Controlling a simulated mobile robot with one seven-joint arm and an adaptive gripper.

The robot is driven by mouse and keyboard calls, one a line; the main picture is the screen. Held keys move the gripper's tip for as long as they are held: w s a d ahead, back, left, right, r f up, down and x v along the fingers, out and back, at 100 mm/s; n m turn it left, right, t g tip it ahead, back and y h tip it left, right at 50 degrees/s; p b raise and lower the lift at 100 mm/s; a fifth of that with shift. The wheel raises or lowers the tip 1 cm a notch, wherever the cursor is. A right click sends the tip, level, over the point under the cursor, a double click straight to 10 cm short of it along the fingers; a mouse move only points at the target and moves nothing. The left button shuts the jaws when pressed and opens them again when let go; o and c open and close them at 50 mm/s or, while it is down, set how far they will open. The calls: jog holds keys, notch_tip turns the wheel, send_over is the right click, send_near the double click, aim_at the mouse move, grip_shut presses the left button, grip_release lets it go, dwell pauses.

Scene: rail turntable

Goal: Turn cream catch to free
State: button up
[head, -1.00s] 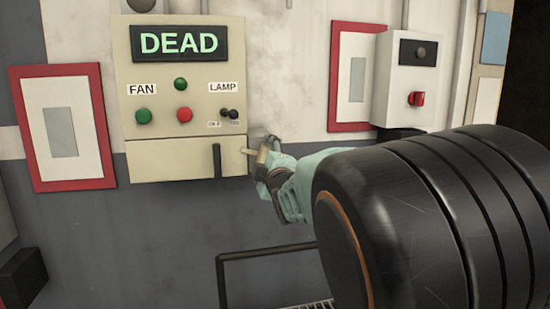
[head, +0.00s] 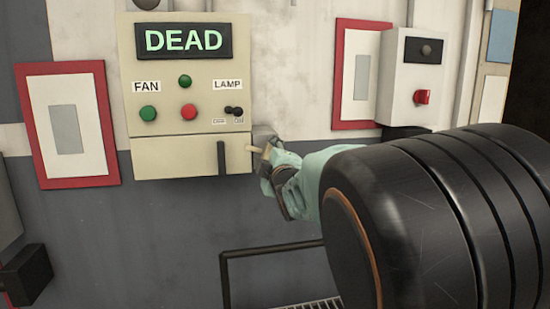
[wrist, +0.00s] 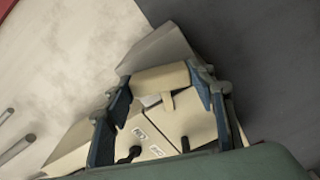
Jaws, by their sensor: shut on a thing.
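The cream catch (head: 257,148) sticks out at the right edge of the cream control box (head: 190,72), level with its lower cover (head: 178,158). My gripper (head: 265,157) comes from the right and is shut on the catch. In the wrist view, a cream bar (wrist: 160,77) lies between the two blue fingers (wrist: 158,90) of my gripper. The fingers hide part of the catch and its mount. A dark upright handle (head: 221,158) is on the lower cover, left of the catch. The display (head: 184,40) reads DEAD.
A green button (head: 148,114), a red button (head: 188,111) and a lamp switch (head: 234,110) sit above the cover. A white box with a red knob (head: 422,97) is on the wall to the right. A dark rail (head: 270,249) stands below my gripper.

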jog(key=shift+m+b, duration=6.3)
jog(key=shift+m, duration=0.7)
jog(key=o, duration=1.2)
jog(key=shift+c, duration=0.2)
notch_tip(320, 180, up, 10)
